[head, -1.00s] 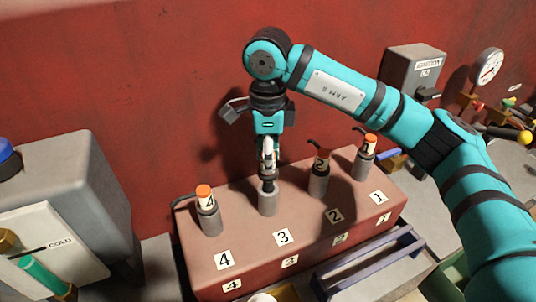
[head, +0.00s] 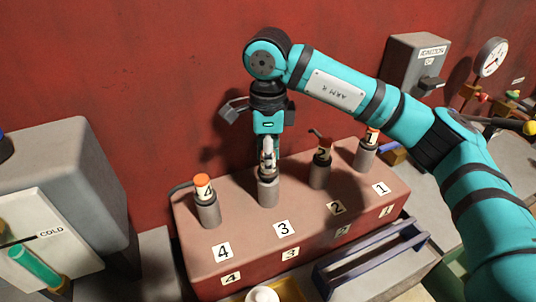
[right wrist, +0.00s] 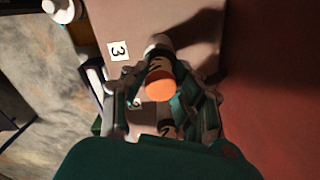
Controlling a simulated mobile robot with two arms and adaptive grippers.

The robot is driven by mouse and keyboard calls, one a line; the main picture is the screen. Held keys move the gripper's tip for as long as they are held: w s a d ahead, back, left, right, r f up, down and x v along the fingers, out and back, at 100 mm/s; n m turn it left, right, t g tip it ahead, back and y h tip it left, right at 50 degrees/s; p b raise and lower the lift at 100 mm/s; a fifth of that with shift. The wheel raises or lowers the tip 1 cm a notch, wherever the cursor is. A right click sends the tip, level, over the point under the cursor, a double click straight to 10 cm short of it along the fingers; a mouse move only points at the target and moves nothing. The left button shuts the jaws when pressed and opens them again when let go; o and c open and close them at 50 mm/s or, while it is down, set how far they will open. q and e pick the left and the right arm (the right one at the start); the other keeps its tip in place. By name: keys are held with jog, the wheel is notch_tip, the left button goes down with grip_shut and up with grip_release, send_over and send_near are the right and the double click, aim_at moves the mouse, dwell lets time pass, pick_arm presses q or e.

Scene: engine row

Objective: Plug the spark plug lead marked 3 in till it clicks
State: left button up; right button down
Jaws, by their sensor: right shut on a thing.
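The reddish-brown engine block (head: 310,240) has a row of grey posts with number labels. My right gripper (head: 268,158) points down over the post marked 3 (head: 268,192) and is shut on the lead marked 3 (right wrist: 160,84). In the right wrist view this lead has an orange cap and a pale band, between the fingers (right wrist: 160,100). In the head view its dark lower end meets the top of post 3, upright; the fingers hide most of it. I cannot tell whether it is fully seated. My left gripper is not in view.
Lead 4 (head: 204,187) stands on the left post; lead 2 (head: 322,152) and lead 1 (head: 371,137) stand close on the right. A grey box marked COLD (head: 75,175) stands left. The red wall (head: 120,70) is behind.

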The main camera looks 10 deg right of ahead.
jog(key=shift+f+b, duration=0.75)
jog(key=shift+f, duration=0.05)
jog(key=c, duration=1)
grip_release()
jog(key=shift+o, duration=0.2)
jog(key=shift+r, duration=0.15)
notch_tip(320, 180, up, 12)
jog(key=shift+f, duration=0.1)
